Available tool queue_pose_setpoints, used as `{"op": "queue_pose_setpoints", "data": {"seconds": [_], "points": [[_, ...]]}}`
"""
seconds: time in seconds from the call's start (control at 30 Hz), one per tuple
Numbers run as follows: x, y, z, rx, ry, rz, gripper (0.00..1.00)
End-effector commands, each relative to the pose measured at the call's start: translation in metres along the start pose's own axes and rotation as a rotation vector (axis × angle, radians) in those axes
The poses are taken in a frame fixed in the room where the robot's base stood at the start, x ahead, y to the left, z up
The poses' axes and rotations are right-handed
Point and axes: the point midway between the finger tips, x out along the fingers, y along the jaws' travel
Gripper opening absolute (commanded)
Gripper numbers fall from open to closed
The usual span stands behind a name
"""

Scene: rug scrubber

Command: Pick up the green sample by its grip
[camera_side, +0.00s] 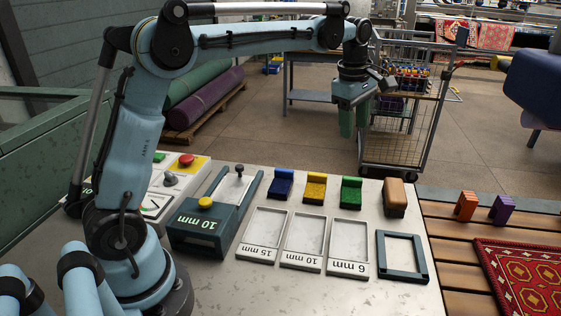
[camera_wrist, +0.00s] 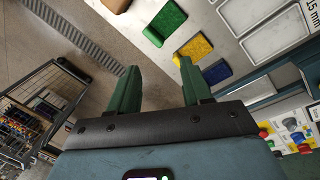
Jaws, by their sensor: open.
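The green sample (camera_side: 351,193) stands on the light bench, at the right end of a row with the yellow sample (camera_side: 316,187) and the blue sample (camera_side: 280,184). It has an upright back part, its grip, and a green pile face. In the wrist view the green sample (camera_wrist: 165,22) shows at the top, beyond my fingertips, with the yellow sample (camera_wrist: 196,48) and blue sample (camera_wrist: 217,72) beside it. My gripper (camera_side: 354,124) hangs high above the bench's far side, fingers down. Its green fingers (camera_wrist: 157,72) are apart with nothing between them.
Empty frames marked 15 mm (camera_side: 262,233), 10 mm (camera_side: 303,241) and 6 mm (camera_side: 348,248) lie before the samples. A brown block (camera_side: 396,196) stands right of the green sample. A wire cart (camera_side: 408,110) stands behind the bench.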

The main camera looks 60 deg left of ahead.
Motion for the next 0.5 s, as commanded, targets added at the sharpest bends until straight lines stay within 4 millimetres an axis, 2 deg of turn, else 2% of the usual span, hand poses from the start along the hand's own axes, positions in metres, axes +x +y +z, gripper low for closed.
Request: {"op": "queue_pose_setpoints", "data": {"seconds": [0.03,0.2,0.33,0.5], "points": [[0.008,0.01,-0.002,-0.08,0.003,-0.021,0.49],[0.033,0.03,-0.007,-0.36,0.025,-0.093,0.49],[0.05,0.039,-0.011,-0.521,0.045,-0.131,0.49],[0.061,0.042,-0.013,-0.628,0.062,-0.155,0.49]]}}
